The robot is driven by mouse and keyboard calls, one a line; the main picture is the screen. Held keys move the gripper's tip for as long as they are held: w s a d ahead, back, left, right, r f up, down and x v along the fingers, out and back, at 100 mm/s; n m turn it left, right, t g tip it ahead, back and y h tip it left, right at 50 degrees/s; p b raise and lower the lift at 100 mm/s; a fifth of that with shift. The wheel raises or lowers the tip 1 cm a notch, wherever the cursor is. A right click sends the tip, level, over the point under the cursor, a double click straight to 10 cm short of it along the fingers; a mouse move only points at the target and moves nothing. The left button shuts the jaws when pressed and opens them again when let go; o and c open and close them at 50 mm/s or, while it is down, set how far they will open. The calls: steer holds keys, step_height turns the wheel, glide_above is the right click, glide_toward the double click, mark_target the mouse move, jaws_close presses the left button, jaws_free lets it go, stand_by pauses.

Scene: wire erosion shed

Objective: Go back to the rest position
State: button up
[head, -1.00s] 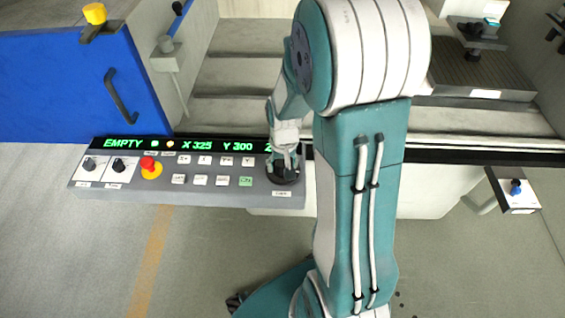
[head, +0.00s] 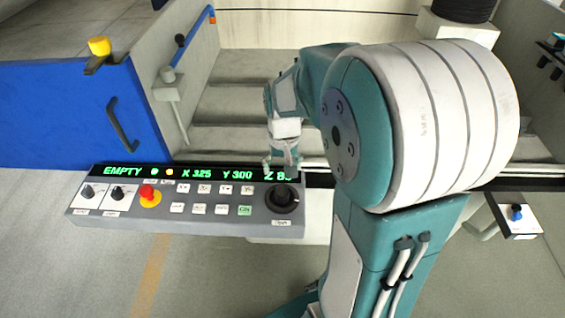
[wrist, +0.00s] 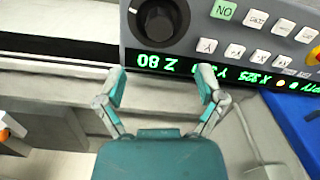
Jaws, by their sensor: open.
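My gripper (head: 281,163) is open and empty, above the back edge of the grey control panel (head: 120,218) in the head view. In the wrist view the two fingers of my gripper (wrist: 163,88) stand apart, with nothing between them but the panel's edge and the machine behind. A black dial (head: 282,198) at the panel's right end is clear of the fingers; it also shows in the wrist view (wrist: 160,20). The green display (head: 205,173) reads EMPTY, X 325, Y 300 and Z 80, partly covered by my gripper in the head view.
A red button (head: 148,193) and several white keys (head: 200,188) sit on the panel. A blue door (head: 60,115) with a handle stands at the left. The machine's stepped grey bed (head: 235,105) lies behind the panel. A small box with a blue knob (head: 516,214) is at the right.

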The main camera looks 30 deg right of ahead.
steer(key=shift+r, duration=0.65)
steer(key=s+a+r+n+t, duration=0.3)
steer(key=s+a+r+t, duration=0.2)
steer(key=s+a+r, duration=0.4)
steer(key=s+r, duration=0.2)
steer(key=s, duration=0.2)
steer(key=shift+r+t, duration=0.15)
steer(key=shift+t, duration=0.15)
stand_by(3.0)
